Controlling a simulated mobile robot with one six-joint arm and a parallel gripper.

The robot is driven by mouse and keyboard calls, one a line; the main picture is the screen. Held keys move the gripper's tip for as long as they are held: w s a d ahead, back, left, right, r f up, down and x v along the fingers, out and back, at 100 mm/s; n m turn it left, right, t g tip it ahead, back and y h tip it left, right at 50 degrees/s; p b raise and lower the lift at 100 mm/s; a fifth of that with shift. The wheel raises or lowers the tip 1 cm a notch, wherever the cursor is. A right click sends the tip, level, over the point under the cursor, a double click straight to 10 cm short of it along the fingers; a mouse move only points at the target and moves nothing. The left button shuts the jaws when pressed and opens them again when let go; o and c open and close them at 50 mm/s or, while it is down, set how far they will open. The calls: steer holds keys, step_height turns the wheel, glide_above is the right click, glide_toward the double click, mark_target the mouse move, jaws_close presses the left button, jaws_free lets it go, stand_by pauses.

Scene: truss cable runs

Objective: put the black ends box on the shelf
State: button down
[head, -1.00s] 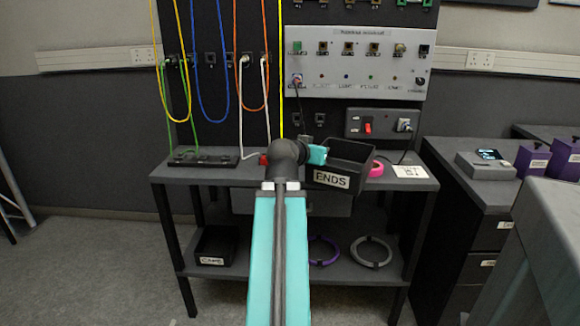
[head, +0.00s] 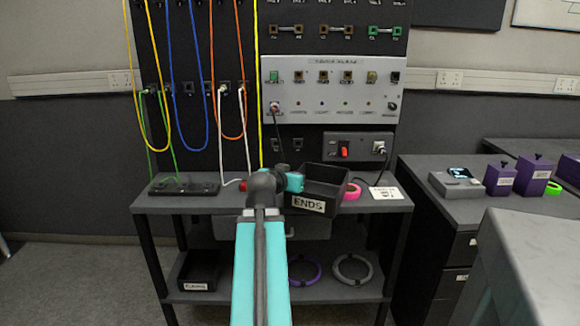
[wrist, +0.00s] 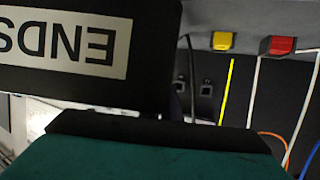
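The black ends box (head: 322,190), an open tray with a white ENDS label, is at the worktop's front edge, turned at a slight angle. I cannot tell whether it rests there or is held just above. My gripper (head: 295,182) has its teal end against or very near the box's left rim. In the wrist view the ends box (wrist: 150,50) fills the upper left with its label upside down, and a dark-edged teal part of my gripper fills the bottom. The grip itself is hidden. The bench has a worktop (head: 165,203) and a lower shelf (head: 235,293).
The lower shelf holds another black box (head: 197,270) at left, a purple ring (head: 304,271) and a grey ring (head: 352,270); its middle is partly hidden by my arm. A pink roll (head: 352,191) and white card (head: 386,193) lie right of the ends box. Cables hang behind.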

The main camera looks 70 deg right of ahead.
steer(key=shift+w+d+r+p, duration=0.2)
steer(key=shift+d+p, duration=0.3)
steer(key=shift+p, duration=1.2)
steer(key=d+p, duration=0.1)
steer(key=p, duration=0.3)
steer(key=shift+w, duration=0.2)
steer(key=p, duration=0.6)
steer(key=shift+w+d+f, duration=0.2)
steer(key=shift+w+d, duration=0.1)
steer(key=shift+d, duration=0.05)
steer(key=w+d+f+p, duration=0.1)
steer(key=w+d, duration=0.3)
steer(key=d, duration=0.5)
steer(key=shift+w+d+f+p, duration=0.15)
steer(key=shift+w+d+p, duration=0.2)
steer(key=shift+p, duration=0.3)
steer(key=shift+f+p, duration=0.4)
steer(key=shift+f, duration=1.35)
steer(key=shift+f, duration=0.15)
steer(key=c, duration=2)
jaws_free()
